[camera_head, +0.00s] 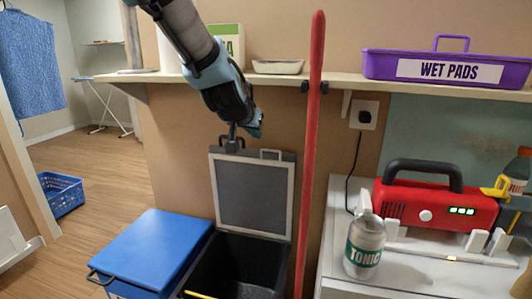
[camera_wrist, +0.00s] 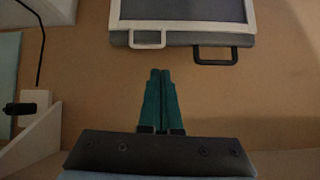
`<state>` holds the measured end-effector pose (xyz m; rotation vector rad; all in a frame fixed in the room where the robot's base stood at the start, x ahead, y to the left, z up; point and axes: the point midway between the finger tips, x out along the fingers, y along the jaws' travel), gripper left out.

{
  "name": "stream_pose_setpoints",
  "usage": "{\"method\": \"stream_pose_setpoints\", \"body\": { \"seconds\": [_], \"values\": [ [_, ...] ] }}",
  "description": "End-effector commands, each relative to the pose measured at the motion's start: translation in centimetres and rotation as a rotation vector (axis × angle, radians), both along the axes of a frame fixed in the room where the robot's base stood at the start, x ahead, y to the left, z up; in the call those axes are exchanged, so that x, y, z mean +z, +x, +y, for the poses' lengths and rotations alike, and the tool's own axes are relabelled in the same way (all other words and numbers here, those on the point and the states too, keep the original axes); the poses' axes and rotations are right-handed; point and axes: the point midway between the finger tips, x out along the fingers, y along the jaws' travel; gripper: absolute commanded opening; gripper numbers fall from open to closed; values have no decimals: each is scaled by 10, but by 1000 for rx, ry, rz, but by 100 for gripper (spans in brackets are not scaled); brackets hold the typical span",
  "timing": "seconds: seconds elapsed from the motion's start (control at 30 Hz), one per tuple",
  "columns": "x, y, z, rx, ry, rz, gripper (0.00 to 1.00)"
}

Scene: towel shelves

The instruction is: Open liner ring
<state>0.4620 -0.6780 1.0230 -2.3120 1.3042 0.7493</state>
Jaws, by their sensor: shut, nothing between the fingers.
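The liner ring, a white rectangular frame (camera_head: 214,190), stands upright against the raised grey bin lid (camera_head: 240,195). The ring's white handle (camera_head: 271,153) is at its top edge. The same ring (camera_wrist: 190,26) shows at the top of the wrist view, with its white handle (camera_wrist: 147,44) and the lid's black handle (camera_wrist: 215,60) along the edge. My gripper (camera_head: 257,129) is just above the lid's top edge, near the handles. In the wrist view its teal fingers (camera_wrist: 161,74) are together, empty and apart from both handles. The black bin (camera_head: 240,265) below is open.
A red pole (camera_head: 311,140) stands close right of the bin. A blue-lidded box (camera_head: 152,245) stands to its left. A shelf (camera_head: 345,82) crosses above, with a purple tray (camera_head: 420,68).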

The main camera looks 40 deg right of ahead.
Motion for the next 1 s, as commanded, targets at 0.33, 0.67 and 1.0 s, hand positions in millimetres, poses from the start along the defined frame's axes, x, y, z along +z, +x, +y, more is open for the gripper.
{"method": "stream_pose_setpoints", "body": {
  "seconds": [0.33, 0.67, 1.0],
  "values": [
    [-14, 5, -14, 53, -32, 59, 0],
    [-49, 29, -52, 51, -32, 59, 0],
    [-62, 38, -66, 51, -33, 57, 0]
  ]
}}
